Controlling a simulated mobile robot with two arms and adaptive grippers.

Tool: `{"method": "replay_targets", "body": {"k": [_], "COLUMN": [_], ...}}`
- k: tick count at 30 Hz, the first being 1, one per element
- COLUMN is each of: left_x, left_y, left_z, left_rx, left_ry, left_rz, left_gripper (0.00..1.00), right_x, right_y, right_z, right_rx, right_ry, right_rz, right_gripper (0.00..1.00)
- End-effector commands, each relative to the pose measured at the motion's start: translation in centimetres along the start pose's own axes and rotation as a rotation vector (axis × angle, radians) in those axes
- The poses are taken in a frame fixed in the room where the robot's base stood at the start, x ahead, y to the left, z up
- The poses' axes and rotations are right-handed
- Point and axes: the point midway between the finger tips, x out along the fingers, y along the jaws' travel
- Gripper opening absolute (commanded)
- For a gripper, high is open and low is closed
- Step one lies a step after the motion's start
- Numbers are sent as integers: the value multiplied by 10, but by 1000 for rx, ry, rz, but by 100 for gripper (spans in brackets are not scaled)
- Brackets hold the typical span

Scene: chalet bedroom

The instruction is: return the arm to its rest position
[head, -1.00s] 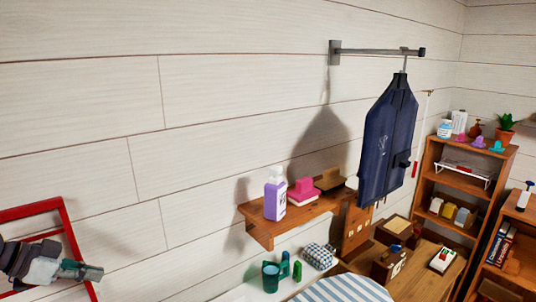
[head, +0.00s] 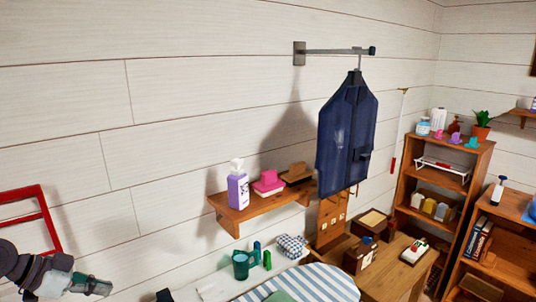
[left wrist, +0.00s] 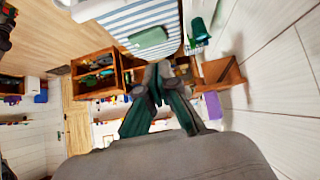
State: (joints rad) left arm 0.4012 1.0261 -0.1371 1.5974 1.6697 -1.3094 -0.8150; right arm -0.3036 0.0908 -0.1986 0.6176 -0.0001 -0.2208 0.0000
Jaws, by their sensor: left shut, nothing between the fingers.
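My left gripper (head: 103,286) is in the lower left corner of the head view, its arm coming in from the left edge. Its fingers are together and hold nothing. It is in front of the white plank wall, apart from everything around it, with a red frame (head: 48,222) just above and behind the arm. In the left wrist view the fingers (left wrist: 157,78) point away from the camera, tips together, with furniture beyond them. My right gripper is not in view.
A wooden wall shelf (head: 255,210) holds a purple bottle (head: 237,190) and pink and brown items. Below it are a striped cloth (head: 325,284) and a teal mug (head: 241,265). A navy garment (head: 345,135) hangs from a rail. A wooden bookcase (head: 408,184) stands at the right.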

Motion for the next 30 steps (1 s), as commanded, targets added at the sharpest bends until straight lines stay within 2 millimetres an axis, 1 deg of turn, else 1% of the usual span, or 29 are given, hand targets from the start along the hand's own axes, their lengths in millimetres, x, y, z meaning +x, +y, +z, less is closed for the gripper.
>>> {"method": "replay_targets", "body": {"k": [1, 5, 8, 11, 14, 17, 18, 20, 21, 24, 27, 30], "left_x": [9, 31, 52, 77, 105, 137, 149, 162, 166, 167, 162, 155], "left_y": [6, 21, 38, 61, 92, 138, 162, 196, 214, 245, 266, 282], "left_z": [6, 20, 34, 52, 73, 99, 111, 124, 132, 142, 149, 154], "left_rx": [-5, -14, -23, -33, -50, -83, -105, -146, -178, -253, -323, -392], "left_ry": [-14, -59, -103, -155, -215, -286, -317, -356, -377, -410, -431, -445], "left_rz": [11, 27, 40, 54, 61, 57, 44, 8, -23, -100, -171, -236], "left_gripper": [0, 0, 0, 0, 0, 0, 0, 0, 0, 0, 0, 0], "right_x": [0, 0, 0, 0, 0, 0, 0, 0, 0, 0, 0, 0], "right_y": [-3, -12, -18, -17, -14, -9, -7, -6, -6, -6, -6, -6], "right_z": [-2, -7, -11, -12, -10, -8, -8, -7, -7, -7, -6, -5], "right_rx": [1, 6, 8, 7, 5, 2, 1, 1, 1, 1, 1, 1], "right_ry": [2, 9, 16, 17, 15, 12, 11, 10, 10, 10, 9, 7], "right_rz": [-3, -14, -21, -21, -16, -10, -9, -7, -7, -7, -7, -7], "right_gripper": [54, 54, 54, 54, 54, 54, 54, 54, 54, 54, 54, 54]}}
